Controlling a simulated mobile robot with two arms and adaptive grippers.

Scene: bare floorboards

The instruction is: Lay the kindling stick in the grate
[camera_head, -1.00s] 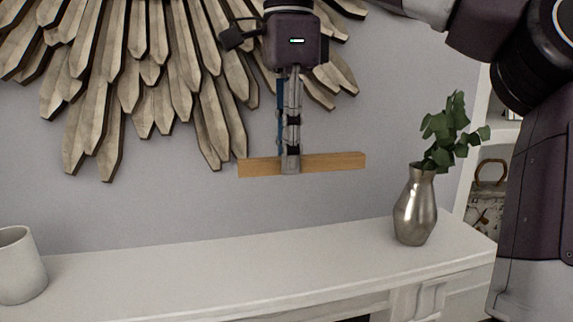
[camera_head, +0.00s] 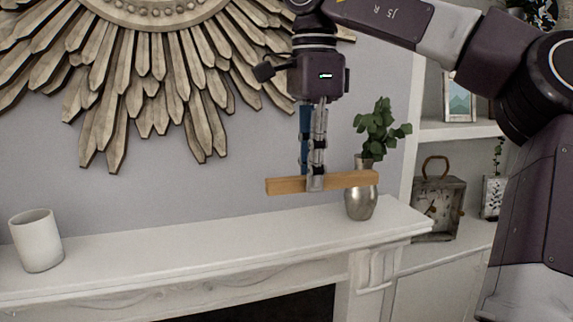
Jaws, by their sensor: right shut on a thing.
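The kindling stick (camera_head: 288,186) is a light brown wooden bar. My right gripper (camera_head: 316,186) points down and is shut on the stick near its middle. It holds the stick roughly level, above the white mantelpiece in the picture and apart from it. The stick's right end overlaps the metal vase in the view. The dark fireplace opening (camera_head: 290,306) shows at the bottom edge under the mantel. The grate itself is not visible. My left gripper is not in view.
The mantelpiece (camera_head: 180,245) carries a white cup (camera_head: 36,240) at the left and a silver vase (camera_head: 361,206) with green leaves at the right. A wooden sunburst decoration (camera_head: 140,75) hangs on the wall.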

